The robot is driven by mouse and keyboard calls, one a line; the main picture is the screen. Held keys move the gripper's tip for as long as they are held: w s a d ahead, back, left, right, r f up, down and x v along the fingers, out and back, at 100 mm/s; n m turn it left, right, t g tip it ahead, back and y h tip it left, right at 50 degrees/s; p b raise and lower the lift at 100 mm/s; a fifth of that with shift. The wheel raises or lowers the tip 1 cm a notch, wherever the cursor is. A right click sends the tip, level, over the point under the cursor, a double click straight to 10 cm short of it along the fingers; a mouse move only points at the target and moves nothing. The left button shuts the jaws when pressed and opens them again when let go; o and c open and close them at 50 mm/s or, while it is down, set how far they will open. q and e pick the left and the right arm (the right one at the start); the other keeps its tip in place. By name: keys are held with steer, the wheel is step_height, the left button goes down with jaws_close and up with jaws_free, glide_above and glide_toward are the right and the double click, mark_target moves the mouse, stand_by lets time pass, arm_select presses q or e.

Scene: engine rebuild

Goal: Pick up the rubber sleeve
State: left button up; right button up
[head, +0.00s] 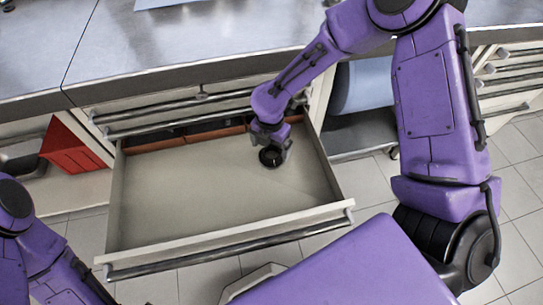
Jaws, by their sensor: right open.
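A small black ring-shaped piece, which looks like the rubber sleeve (270,158), is in the open drawer (180,195), towards its right back part. My right gripper (272,151) reaches down into the drawer right at the sleeve, with its fingers open. The gripper hides part of the sleeve's upper side, and I cannot tell whether the fingers touch it. My left arm shows at the lower left, but its gripper is out of view.
Low brown dividers (186,139) run along the drawer's back. The drawer floor is otherwise bare. The metal worktop (180,45) overhangs behind it. A red bin (70,148) stands on a shelf at left, and a blue cylinder (368,86) is under the worktop at right.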

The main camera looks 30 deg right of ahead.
mark_target(272, 153)
steer(key=f, duration=0.4)
steer(key=shift+w+d+f, duration=0.15)
steer(key=shift+d, duration=0.1)
steer(key=c, duration=0.9)
